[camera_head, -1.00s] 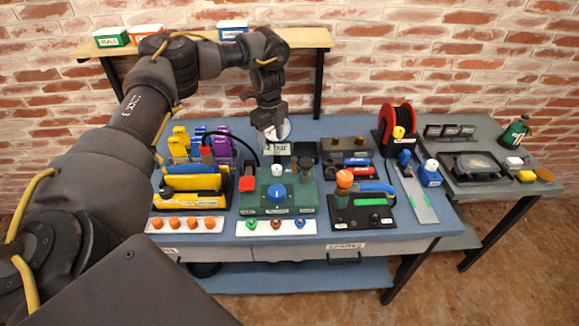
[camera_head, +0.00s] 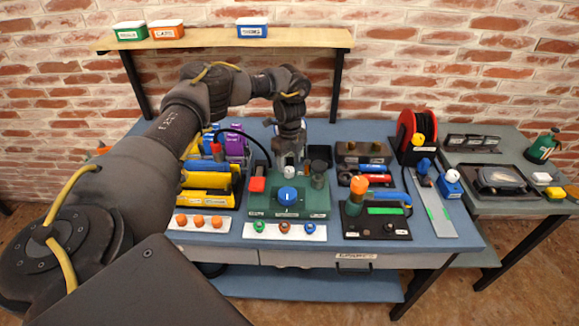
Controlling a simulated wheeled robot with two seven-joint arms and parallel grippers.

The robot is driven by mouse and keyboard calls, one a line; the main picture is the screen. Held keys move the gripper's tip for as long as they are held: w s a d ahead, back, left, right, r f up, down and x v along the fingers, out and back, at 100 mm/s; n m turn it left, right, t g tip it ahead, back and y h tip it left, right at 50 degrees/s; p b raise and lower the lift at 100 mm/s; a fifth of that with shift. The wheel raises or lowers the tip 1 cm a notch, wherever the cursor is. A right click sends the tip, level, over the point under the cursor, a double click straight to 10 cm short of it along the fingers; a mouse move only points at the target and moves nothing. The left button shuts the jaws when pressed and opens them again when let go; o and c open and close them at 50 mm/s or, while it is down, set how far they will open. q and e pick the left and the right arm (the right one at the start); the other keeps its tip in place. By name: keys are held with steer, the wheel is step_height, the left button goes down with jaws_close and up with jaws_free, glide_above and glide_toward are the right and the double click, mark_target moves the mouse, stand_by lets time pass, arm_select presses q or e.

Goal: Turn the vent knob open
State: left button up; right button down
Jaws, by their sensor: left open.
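A green unit (camera_head: 313,203) stands on the blue bench. It carries a round blue knob (camera_head: 288,196) with a white mark on top, a red block (camera_head: 257,184), a small white knob (camera_head: 290,172) and a dark cylinder (camera_head: 319,175). The labels are too small to read, so I cannot tell which part is the vent knob. My left gripper (camera_head: 290,157) points down just behind the small white knob. It is open; whether it touches anything is hard to see. My right gripper is not in view.
A black unit (camera_head: 394,226) with an orange-topped post stands to the right. White strips with orange buttons (camera_head: 203,223) and coloured knobs (camera_head: 285,231) lie in front. A yellow device (camera_head: 212,183) stands left, a red hose reel (camera_head: 404,130) right. A wooden shelf (camera_head: 200,38) hangs behind.

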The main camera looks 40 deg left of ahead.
mark_target(289, 169)
arm_select(q)
steer(key=shift+s+f, duration=0.1)
steer(key=shift+f, duration=1.45)
steer(key=c, duration=1)
